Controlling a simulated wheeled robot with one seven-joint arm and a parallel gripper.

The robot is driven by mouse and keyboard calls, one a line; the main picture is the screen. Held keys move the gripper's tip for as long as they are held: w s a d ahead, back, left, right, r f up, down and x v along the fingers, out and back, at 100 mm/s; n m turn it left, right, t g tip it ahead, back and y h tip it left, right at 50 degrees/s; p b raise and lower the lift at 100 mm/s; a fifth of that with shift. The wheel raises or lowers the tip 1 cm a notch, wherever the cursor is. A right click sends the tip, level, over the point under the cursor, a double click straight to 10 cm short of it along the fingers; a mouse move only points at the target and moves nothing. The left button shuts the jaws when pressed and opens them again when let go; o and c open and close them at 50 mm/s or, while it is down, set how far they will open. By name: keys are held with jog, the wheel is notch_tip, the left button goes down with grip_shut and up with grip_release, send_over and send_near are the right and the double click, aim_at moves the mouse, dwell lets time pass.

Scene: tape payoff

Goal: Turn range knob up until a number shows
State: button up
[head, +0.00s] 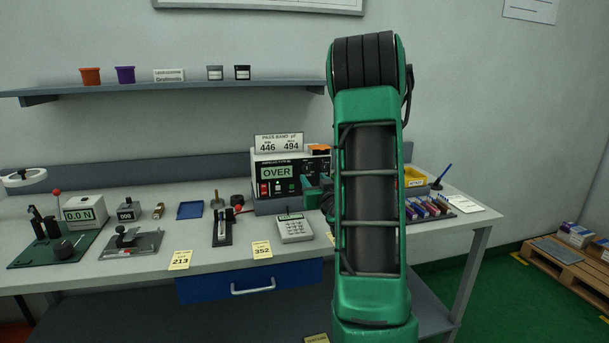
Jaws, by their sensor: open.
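The meter (268,169) stands at the back of the bench, a cream and dark box with its display (277,171) reading OVER. Red and green marks show below the display. The right part of its front is dark and partly covered by my arm, and I cannot make out the range knob there. My gripper (318,190) is open, just in front of the meter's right side. Most of it is hidden behind my green arm, and I cannot tell whether it touches anything.
A pass-band sign (279,143) reading 446 and 494 stands on the meter. A keypad device (294,227) and a black stand (222,228) are in front. A force gauge (86,211) stands at left, a yellow bin (414,177) at right.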

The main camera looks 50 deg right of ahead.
aim_at(306, 169)
jog(key=x, duration=0.8)
jog(key=shift+w, duration=0.2)
jog(key=c, duration=1)
